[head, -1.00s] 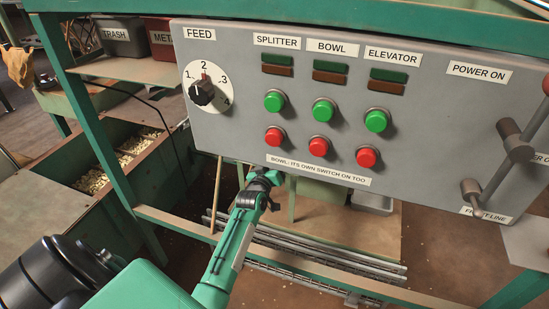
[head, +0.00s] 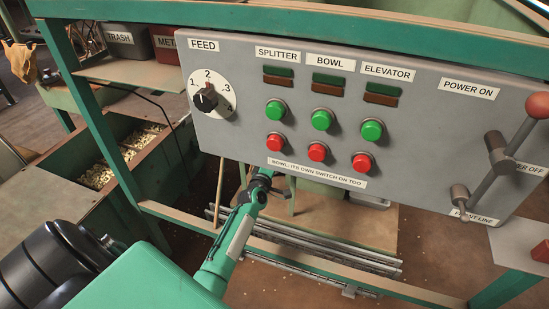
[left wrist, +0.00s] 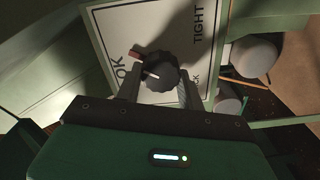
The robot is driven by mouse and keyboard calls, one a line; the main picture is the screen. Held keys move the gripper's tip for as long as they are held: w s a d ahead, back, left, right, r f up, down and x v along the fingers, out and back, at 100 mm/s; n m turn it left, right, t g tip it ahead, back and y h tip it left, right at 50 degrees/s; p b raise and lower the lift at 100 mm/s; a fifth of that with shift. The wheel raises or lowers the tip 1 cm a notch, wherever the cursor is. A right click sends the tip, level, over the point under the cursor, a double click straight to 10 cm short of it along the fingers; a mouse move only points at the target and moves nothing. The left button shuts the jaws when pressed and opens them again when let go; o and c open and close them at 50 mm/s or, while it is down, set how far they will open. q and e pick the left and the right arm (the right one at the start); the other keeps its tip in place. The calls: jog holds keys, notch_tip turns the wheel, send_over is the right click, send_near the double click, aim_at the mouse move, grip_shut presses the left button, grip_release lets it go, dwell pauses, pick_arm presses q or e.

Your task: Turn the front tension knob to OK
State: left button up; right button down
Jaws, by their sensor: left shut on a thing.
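A small reddish-brown piece (left wrist: 135,53) shows beside the knob, towards OK. My left gripper (left wrist: 157,86) is shut on the knob, one finger on each side. In the head view my left arm reaches below the grey panel; the knob is hidden there. My right gripper is not in view.
The grey panel (head: 225,140) carries a FEED dial (head: 207,97), green and red buttons, and a lever (head: 500,160) at the right. A green frame rail (head: 300,255) runs below my arm. Bins (head: 125,38) stand at the back left. Rounded grey things (left wrist: 253,57) lie right of the plate.

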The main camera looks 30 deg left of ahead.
pick_arm(q)
jog(key=shift+f+n, duration=0.1)
jog(key=shift+n, duration=3.1)
jog(key=o, duration=1)
jog(key=shift+c, duration=0.2)
